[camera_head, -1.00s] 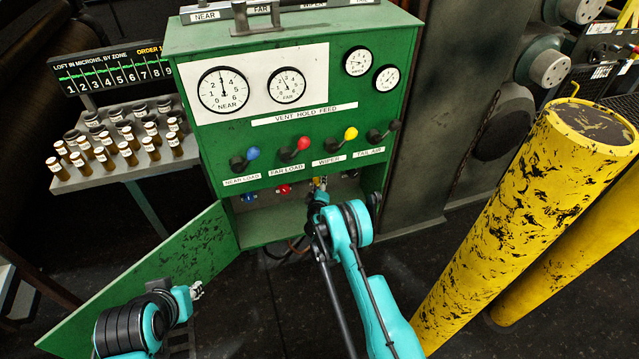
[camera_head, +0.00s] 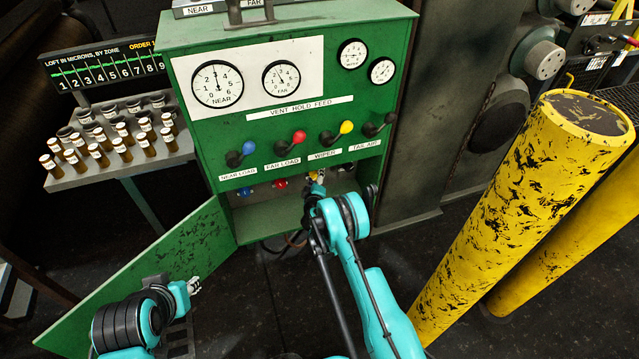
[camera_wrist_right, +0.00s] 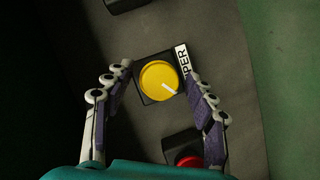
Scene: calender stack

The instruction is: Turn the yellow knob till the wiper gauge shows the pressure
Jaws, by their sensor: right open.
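The yellow knob (camera_wrist_right: 160,81) sits on a dark square base beside a label ending in "PER" in the right wrist view. A white mark on it points to the lower right. My right gripper (camera_wrist_right: 157,92) is open, its fingers on either side of the knob with gaps visible. In the head view my right gripper (camera_head: 316,186) reaches into the green cabinet's lower opening and largely hides the knob. Two small gauges (camera_head: 352,54) (camera_head: 382,71) are at the panel's upper right; their captions are too small to read surely. My left gripper (camera_head: 194,286) is at lower left, away from the knob.
A red knob (camera_wrist_right: 188,161) lies close below the yellow one. A yellow-tipped lever (camera_head: 346,128) stands above the WIPER label. The cabinet's open door (camera_head: 190,250) swings out left. Yellow posts (camera_head: 520,210) stand right. Bottles (camera_head: 121,147) crowd a side table.

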